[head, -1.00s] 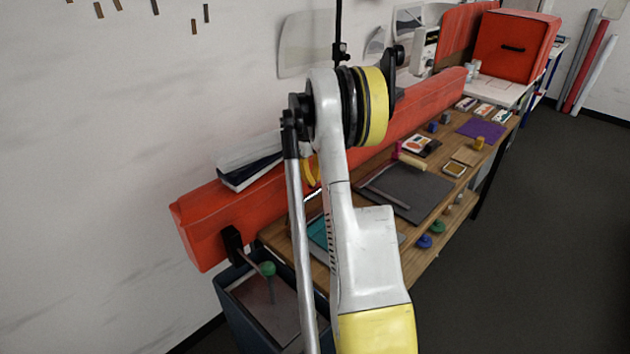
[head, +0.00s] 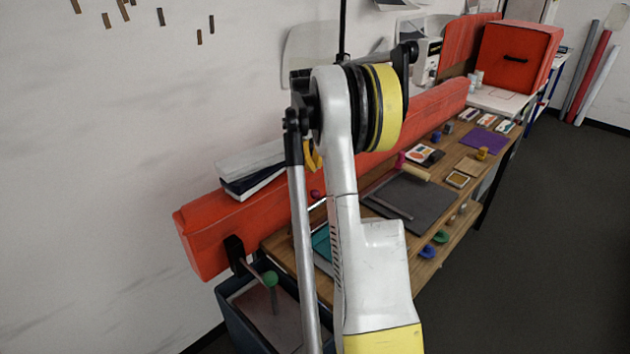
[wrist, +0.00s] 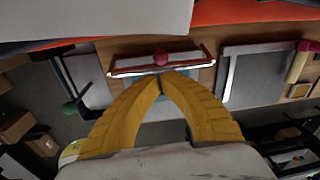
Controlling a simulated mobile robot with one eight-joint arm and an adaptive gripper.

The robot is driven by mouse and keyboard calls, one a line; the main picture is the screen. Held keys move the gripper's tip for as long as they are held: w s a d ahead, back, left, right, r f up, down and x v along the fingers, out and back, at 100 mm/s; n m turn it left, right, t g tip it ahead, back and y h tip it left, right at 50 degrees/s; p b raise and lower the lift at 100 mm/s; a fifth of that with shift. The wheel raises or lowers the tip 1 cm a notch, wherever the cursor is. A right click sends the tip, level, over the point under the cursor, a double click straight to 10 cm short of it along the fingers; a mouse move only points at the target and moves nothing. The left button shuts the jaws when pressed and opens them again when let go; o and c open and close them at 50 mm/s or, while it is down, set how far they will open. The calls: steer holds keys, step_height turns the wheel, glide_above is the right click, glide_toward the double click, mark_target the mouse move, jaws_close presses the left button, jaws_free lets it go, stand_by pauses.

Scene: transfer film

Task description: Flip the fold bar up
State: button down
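The fold bar (wrist: 190,68) is a long pale-edged strip with a round magenta knob (wrist: 161,58) at its middle. It lies across the wrist view just past my fingertips, over a teal sheet (wrist: 178,98). In the head view the knob (head: 315,194) shows left of my arm, and most of the bar is hidden behind the arm. My gripper (wrist: 162,78) has its two yellow fingers brought together at the tips. The tips are just short of the knob, with nothing seen between them; whether they touch the bar I cannot tell. In the head view only a bit of yellow finger shows.
A long red beam (head: 420,118) runs along the wall behind the wooden bench (head: 425,262), with books (head: 250,165) on it. A grey board (head: 420,200) with a rod lies right of the bar. A dark bin (head: 235,310) stands at the bench's near-left end.

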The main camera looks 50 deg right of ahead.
steer(key=shift+w+a+r, duration=0.1)
steer(key=shift+r, duration=1.4)
